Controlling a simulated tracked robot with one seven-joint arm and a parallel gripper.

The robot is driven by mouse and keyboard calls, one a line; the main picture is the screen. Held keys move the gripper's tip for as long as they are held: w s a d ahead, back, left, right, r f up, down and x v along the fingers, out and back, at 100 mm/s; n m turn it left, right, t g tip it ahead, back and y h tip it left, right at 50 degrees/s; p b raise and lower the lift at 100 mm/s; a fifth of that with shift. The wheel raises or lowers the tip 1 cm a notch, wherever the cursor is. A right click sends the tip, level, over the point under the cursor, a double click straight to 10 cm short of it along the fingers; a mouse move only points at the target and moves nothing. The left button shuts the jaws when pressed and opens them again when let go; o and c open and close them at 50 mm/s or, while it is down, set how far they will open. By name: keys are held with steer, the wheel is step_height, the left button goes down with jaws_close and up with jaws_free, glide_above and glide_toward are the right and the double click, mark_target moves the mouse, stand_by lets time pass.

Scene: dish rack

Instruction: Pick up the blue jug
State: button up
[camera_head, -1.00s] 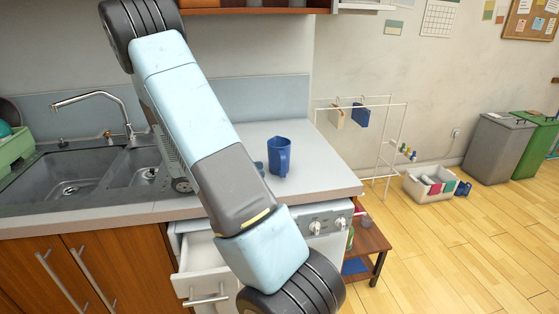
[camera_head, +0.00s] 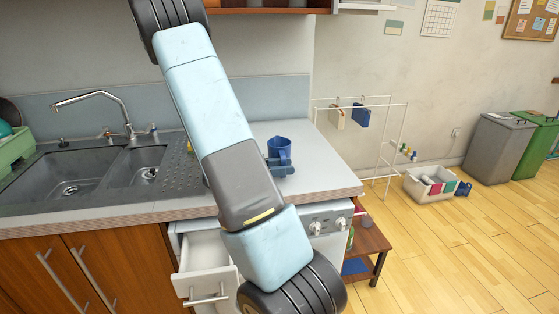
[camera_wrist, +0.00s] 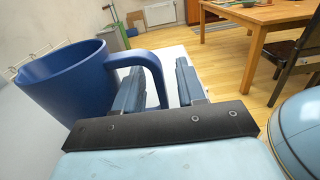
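The blue jug (camera_head: 279,145) stands on the light counter in the head view, its lower part hidden behind my gripper (camera_head: 281,164). In the wrist view the jug (camera_wrist: 66,82) fills the left side, with its open rim up and its handle pointing right toward my gripper (camera_wrist: 160,72). My gripper is open, with two blue-grey fingers apart. The outer part of the handle shows in the gap between the fingers, with the left finger by the handle's opening. I cannot tell whether either finger touches it.
The sink (camera_head: 90,172) with its tap lies left of my arm. An open white drawer (camera_head: 205,275) sticks out below the counter. A white rack (camera_head: 385,140) stands beyond the counter's right end. In the wrist view a wooden table (camera_wrist: 262,16) stands far off.

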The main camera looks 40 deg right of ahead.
jaws_close()
stand_by(0.6)
